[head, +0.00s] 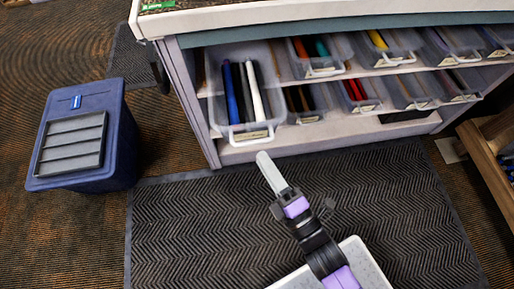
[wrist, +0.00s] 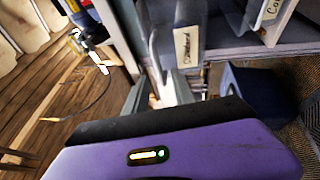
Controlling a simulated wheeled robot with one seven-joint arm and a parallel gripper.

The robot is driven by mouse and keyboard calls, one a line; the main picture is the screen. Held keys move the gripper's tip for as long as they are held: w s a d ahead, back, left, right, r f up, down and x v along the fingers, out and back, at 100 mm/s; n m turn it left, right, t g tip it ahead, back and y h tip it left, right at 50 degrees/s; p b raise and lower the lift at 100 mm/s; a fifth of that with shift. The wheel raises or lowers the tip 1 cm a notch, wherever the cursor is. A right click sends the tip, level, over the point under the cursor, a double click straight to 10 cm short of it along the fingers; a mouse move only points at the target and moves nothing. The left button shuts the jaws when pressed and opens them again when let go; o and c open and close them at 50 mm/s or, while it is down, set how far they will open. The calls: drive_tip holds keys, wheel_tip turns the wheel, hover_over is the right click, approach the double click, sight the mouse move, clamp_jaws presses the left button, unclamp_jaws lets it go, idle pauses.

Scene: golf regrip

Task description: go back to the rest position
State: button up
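My gripper (head: 266,162) is in the middle of the head view, in front of the shelf unit and above the dark mat. It points up and to the left, toward the lower shelf, and its fingers overlap from this side. In the wrist view my gripper (wrist: 158,92) shows two pale grey fingers standing apart. I see nothing clearly held between them. My purple wrist housing fills the bottom of that view.
The shelf unit (head: 187,97) holds clear bins of coloured grips; one bin (head: 251,133) sticks out near my gripper. A blue bin (head: 118,150) with a grey ribbed tray stands left. A wooden frame (head: 490,165) stands right. The herringbone mat (head: 200,225) is clear at left.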

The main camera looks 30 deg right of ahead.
drive_tip(key=shift+v, duration=0.8)
drive_tip(key=s+d+r+m+g+h+p, duration=0.1)
drive_tip(key=s+d+r+m+g+p, duration=0.1)
drive_tip(key=s+r+m+p, duration=0.4)
drive_tip(key=s+d+r+m+g+p, duration=0.3)
drive_tip(key=s+r+m+p, duration=0.3)
drive_tip(key=s+r+m, duration=0.5)
drive_tip(key=r+m, duration=0.1)
drive_tip(key=m, duration=0.1)
drive_tip(key=shift+d+r+m+h, duration=0.35)
drive_tip(key=shift+m+h, duration=0.05)
idle(4.9)
